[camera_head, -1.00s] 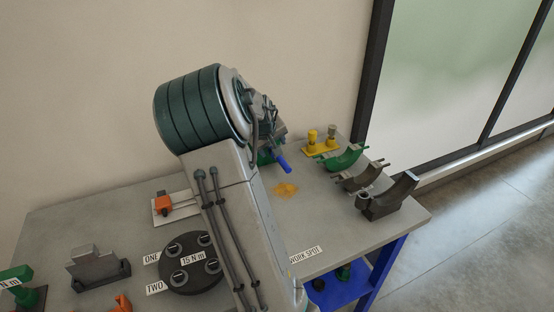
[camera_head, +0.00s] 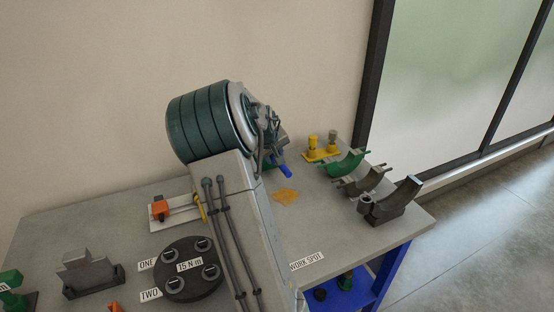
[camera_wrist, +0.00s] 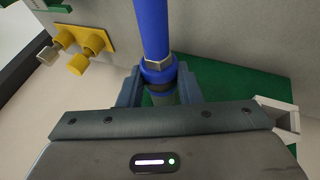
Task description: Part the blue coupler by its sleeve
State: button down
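The blue coupler (camera_wrist: 159,74) is in the upper middle of the wrist view, a blue collar below a metal hex nut. A blue hose (camera_wrist: 152,28) runs up from it, out of the frame. My gripper (camera_wrist: 160,88) has one finger on each side of the coupler, and both fingers appear to press against its lower collar. The coupler's lower end is hidden by my gripper body. In the head view the blue hose (camera_head: 285,171) shows as a short piece beside my wrist; my fingers are hidden there.
A green panel (camera_wrist: 225,85) lies behind the coupler. A yellow block with two fittings (camera_head: 321,154) stands at the bench's back, near green and grey curved saddles (camera_head: 345,163).

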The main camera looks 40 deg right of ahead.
aim_at(283, 166)
jog(key=shift+s, duration=0.1)
jog(key=shift+s+a+b, duration=0.2)
jog(key=shift+s+a, duration=0.05)
jog(key=shift+s, duration=0.7)
jog(key=shift+s+a+b, duration=0.2)
jog(key=shift+s, duration=0.7)
jog(key=shift+s+a+b, duration=0.2)
jog(key=shift+s+a, duration=0.05)
jog(key=shift+s, duration=0.7)
